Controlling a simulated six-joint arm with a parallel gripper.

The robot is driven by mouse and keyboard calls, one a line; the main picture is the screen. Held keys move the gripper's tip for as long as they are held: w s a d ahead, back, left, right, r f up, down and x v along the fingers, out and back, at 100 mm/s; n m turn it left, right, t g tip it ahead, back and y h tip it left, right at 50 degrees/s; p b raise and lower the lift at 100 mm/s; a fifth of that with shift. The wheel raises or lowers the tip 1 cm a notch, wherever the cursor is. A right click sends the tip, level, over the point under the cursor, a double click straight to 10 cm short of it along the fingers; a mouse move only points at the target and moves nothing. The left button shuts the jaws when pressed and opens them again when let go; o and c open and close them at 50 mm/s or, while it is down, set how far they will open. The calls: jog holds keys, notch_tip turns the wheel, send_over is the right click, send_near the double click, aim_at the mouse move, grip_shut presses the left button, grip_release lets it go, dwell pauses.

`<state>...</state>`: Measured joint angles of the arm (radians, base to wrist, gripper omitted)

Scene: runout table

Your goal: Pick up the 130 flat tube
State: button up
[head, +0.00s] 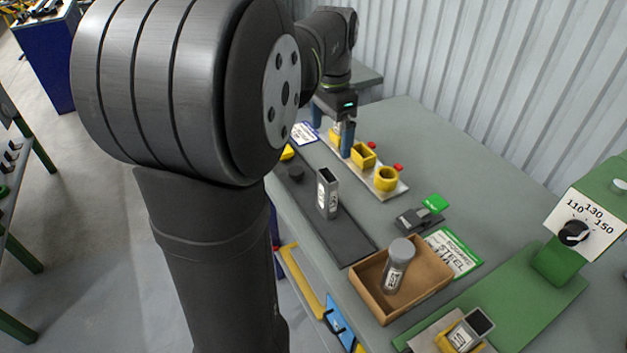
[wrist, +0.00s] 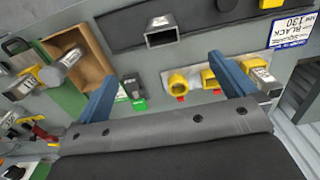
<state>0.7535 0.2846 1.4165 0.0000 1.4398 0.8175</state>
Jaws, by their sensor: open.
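A grey rectangular open-topped tube (head: 327,193) stands upright on the dark mat (head: 340,237); its white label is too small to read surely. In the wrist view it (wrist: 163,30) shows its open end. Another grey tube (wrist: 263,79) sits at the end of the row of yellow holders, close to my right finger. A third grey tube (head: 476,323) leans in a yellow holder at the front right. I cannot tell which is the 130. My gripper (head: 332,132) is open, pointing down at the far end of the holder row; its blue fingers (wrist: 163,68) show in the wrist view.
Yellow holders (head: 363,155) stand on a pale plate. A dial panel (head: 577,228) marked 110, 130, 150 stands right. A "BLACK 130" card (wrist: 292,30) lies beyond the mat. The back right tabletop is clear.

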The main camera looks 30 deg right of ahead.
aim_at(327, 170)
jog(key=shift+r, duration=0.1)
jog(key=c, duration=0.4)
jog(key=f, duration=0.8)
jog(key=w+f, duration=0.1)
jog(key=f, duration=0.3)
jog(key=shift+d, duration=0.1)
jog(key=shift+c, duration=0.2)
jog(key=shift+s+f, duration=0.15)
jog(key=shift+f, duration=1.25)
jog(key=shift+s+f, duration=0.1)
jog(key=shift+f, duration=1.25)
